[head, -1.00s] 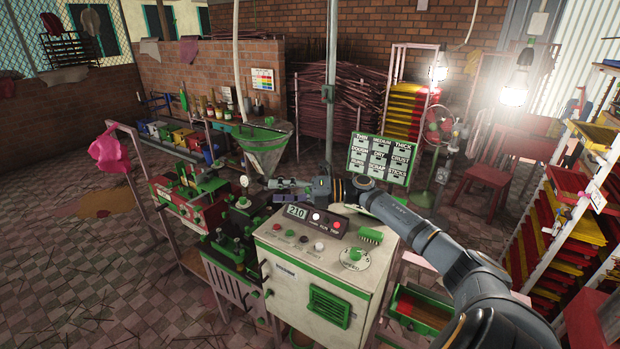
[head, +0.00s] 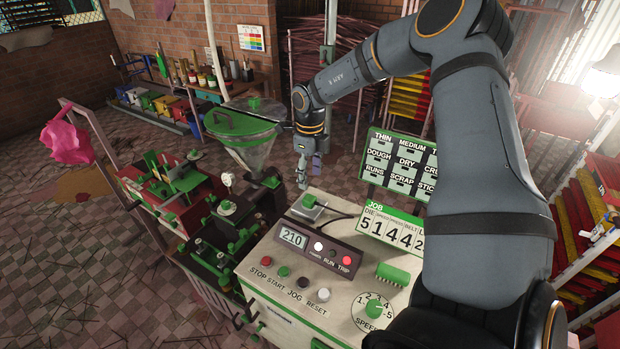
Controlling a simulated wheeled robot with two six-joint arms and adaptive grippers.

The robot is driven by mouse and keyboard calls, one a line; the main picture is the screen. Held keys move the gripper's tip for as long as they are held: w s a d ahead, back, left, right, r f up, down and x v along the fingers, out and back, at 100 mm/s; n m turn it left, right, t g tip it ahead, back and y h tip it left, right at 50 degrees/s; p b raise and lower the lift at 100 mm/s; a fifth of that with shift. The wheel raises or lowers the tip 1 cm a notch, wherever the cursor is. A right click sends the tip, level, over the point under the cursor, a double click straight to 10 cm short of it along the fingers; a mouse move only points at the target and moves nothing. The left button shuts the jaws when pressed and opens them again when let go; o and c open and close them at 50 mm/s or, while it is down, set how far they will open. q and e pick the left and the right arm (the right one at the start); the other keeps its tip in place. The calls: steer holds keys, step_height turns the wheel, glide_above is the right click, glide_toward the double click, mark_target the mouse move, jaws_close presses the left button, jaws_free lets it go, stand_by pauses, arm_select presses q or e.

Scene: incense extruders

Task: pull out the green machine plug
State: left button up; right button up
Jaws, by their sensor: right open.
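The machine is a cream and green cabinet (head: 262,283) with a control panel (head: 318,251) reading 210. On its top back edge sits a small grey and green fitting (head: 311,203), with a dark cable running to the right. It looks like the machine plug and socket, but I cannot tell the two parts apart. My right gripper (head: 309,176) is open and points down just behind and above this fitting, apart from it as far as I can see. My right arm comes in from the right and arches over the machine. My left gripper is not in view.
A glass hopper with a green lid (head: 243,124) stands left of my right gripper. A green and white job sign (head: 391,229) and a label board (head: 400,160) stand close on the right. A green brush (head: 392,273) lies on the cabinet top.

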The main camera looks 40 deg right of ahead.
mark_target(310, 197)
steer(key=shift+w+f, duration=0.1)
steer(key=shift+f, duration=0.1)
steer(key=f+b, duration=0.3)
steer(key=b, duration=0.1)
steer(key=shift+w+d+f, duration=0.15)
steer(key=shift+w+f, duration=0.1)
steer(key=shift+f, duration=0.15)
step_height(310, 197, down, 5)
steer(key=b, duration=0.4)
steer(key=shift+r, duration=0.2)
steer(key=shift+f+b, duration=0.35)
steer(key=shift+b, duration=0.25)
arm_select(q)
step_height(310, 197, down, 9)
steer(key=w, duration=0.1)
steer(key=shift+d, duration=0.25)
arm_select(e)
steer(key=shift+s+r, duration=0.1)
steer(key=shift+r, duration=0.05)
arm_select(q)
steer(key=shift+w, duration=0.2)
arm_select(e)
steer(key=shift+c, duration=0.4)
